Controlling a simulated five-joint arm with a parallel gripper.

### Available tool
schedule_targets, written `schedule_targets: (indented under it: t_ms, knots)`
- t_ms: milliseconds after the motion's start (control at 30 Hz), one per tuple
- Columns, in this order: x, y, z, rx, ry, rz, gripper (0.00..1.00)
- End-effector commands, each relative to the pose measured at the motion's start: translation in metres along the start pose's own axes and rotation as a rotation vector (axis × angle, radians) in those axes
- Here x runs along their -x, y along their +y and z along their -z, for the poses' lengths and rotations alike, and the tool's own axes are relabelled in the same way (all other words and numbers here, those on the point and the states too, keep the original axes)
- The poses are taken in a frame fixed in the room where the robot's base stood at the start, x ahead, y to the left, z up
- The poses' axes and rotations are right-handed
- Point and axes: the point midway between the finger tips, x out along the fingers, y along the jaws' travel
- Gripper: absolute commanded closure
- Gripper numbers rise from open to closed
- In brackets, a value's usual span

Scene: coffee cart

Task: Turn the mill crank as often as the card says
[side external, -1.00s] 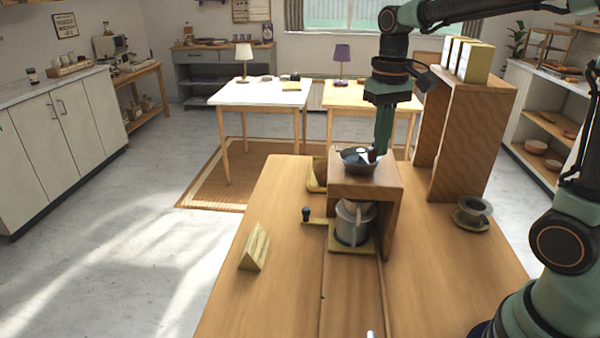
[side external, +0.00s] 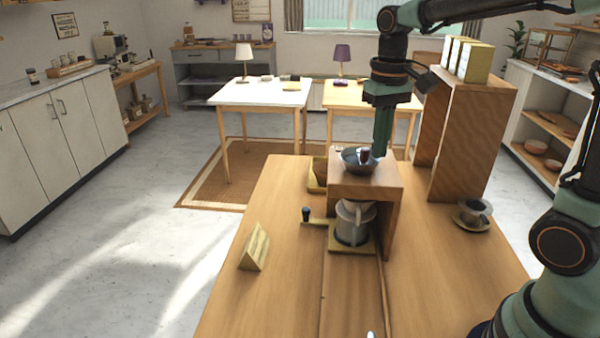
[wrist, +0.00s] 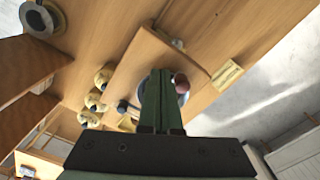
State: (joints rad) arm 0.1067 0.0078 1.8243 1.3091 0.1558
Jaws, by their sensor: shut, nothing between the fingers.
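The mill (side external: 392,185) is a wooden box-shaped stand with a dark bowl-shaped hopper (side external: 350,165) on top. A dark red crank knob (side external: 364,155) stands over the hopper; it also shows in the wrist view (wrist: 181,83). My gripper (side external: 380,153) is shut and empty, pointing down just right of the knob. In the wrist view, its fingers (wrist: 160,75) cover much of the hopper, and the knob is close to their right side. I cannot tell whether they touch. The wedge-shaped card (side external: 254,247) stands on the table left of the mill; its marks are not readable.
A metal jug (side external: 353,224) stands under the mill, beside a black-knobbed lever (side external: 306,214). A tall wooden shelf (side external: 465,140) stands close on the right, and a cup on a saucer (side external: 473,213) in front of it.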

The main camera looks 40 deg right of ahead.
Motion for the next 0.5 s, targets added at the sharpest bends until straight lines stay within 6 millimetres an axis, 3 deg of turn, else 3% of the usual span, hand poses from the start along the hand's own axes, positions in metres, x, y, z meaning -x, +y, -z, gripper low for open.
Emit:
schedule_targets:
  t_ms: [200, 500]
  knots:
    - [0.003, 0.003, -0.001, 0.001, 0.001, 0.0, 1.0]
    - [0.024, 0.003, -0.001, 0.0, 0.003, 0.0, 1.0]
